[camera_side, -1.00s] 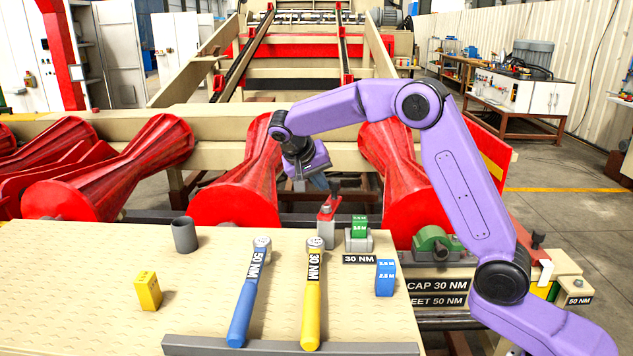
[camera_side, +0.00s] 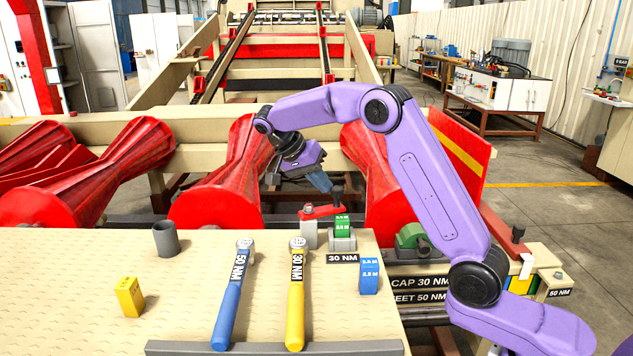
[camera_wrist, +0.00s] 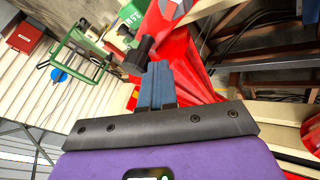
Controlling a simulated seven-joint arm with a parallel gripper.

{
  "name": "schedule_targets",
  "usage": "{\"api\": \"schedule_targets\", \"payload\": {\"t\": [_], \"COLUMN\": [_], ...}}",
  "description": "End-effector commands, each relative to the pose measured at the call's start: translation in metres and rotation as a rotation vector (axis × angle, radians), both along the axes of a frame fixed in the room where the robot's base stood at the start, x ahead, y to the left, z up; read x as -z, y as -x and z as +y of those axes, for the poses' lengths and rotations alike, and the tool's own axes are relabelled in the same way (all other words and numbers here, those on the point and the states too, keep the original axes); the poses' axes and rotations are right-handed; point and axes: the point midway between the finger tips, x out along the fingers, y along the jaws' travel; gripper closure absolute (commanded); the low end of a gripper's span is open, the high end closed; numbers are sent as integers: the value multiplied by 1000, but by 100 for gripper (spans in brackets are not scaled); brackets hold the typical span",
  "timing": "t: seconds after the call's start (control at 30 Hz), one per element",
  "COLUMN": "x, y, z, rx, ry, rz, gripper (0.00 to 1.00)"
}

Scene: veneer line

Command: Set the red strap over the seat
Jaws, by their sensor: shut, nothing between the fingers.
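The red strap (camera_side: 320,211) sits on top of a grey post (camera_side: 309,236) and points right, with a black knob (camera_side: 337,192) standing near its right end. The strap's free end reaches beside or above a green block (camera_side: 342,226) on a grey seat (camera_side: 342,242); I cannot tell if they touch. My gripper (camera_side: 328,187) is shut with nothing held, its blue fingers angled down just left of the knob. In the wrist view the shut fingers (camera_wrist: 158,72) are close beside the knob (camera_wrist: 141,52); contact is unclear.
Large red rollers (camera_side: 225,195) stand behind the bench. A yellow wrench (camera_side: 296,300), a blue wrench (camera_side: 233,300), a blue block (camera_side: 369,276), a yellow block (camera_side: 129,297) and a grey cup (camera_side: 166,239) are on the bench top (camera_side: 70,275). A green housing (camera_side: 412,236) is right.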

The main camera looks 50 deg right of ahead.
Motion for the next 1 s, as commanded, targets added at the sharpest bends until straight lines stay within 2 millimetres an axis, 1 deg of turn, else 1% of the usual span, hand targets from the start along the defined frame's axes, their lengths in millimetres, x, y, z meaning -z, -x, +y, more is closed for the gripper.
{"api": "schedule_targets", "payload": {"t": [0.1, 0.5, 1.0], "x": [-1, 0, 0], "y": [6, 18, 21], "z": [-1, -4, -5], "rx": [0, 4, 7], "ry": [3, 5, 8], "rz": [3, 7, 13], "gripper": [100, 100, 100]}}
